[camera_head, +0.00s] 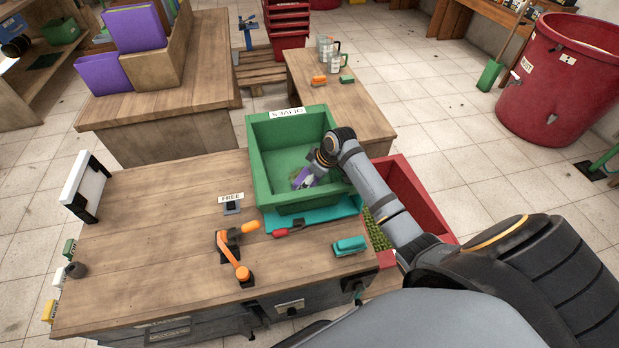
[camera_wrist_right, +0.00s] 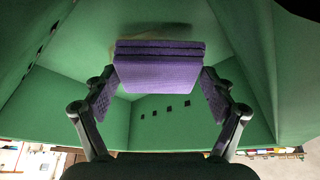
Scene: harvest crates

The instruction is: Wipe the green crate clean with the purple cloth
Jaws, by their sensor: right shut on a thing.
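My right gripper (camera_head: 310,174) reaches down into the crate and is shut on the folded purple cloth (camera_wrist_right: 160,72). The cloth also shows as a small purple patch in the head view (camera_head: 303,179). A faint brownish mark shows on the crate's surface just beyond the cloth in the wrist view. My left gripper is not in view.
A FREE sign (camera_head: 231,199), an orange-handled tool (camera_head: 236,255), a red-handled tool (camera_head: 288,231) and a teal brush (camera_head: 349,246) lie on the bench. A red crate (camera_head: 425,200) stands right of it. The bench's left part is mostly clear.

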